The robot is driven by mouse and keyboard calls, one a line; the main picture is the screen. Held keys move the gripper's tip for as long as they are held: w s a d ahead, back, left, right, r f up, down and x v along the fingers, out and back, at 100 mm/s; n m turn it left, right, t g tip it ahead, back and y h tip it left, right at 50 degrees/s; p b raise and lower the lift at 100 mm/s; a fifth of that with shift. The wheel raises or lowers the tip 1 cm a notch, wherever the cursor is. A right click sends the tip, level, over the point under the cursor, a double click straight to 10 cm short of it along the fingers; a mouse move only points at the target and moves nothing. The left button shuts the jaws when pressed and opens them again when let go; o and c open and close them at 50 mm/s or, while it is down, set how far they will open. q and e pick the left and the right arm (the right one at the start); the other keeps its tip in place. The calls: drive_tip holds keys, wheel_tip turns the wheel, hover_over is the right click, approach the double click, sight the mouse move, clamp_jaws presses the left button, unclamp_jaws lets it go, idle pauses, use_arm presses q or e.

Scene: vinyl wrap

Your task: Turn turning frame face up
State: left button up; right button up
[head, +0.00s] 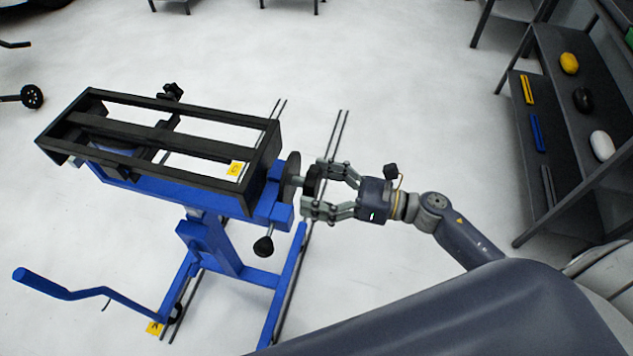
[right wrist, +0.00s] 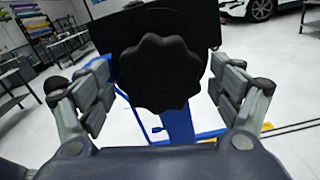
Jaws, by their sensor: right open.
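The turning frame (head: 133,133) is a black rectangular open frame with crossbars, on a blue stand (head: 222,247) at the left of the head view. A yellow label (head: 235,168) sits near its right end. A black knob (head: 310,183) sticks out from the frame's right end, beside a dark disc (head: 290,177). My right gripper (head: 322,187) is open, its fingers on either side of the knob. In the right wrist view the scalloped knob (right wrist: 160,73) lies between the open fingers, with gaps on both sides. My left gripper is not in view.
A grey shelf (head: 565,125) at the right holds yellow, black and white rounded items and several coloured bars. The stand has a blue crank-like bar (head: 70,288) at lower left and a black clamp knob (head: 263,246) below the frame's right end. White floor around is mostly clear.

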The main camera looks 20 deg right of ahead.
drive_tip(key=c, duration=1.5)
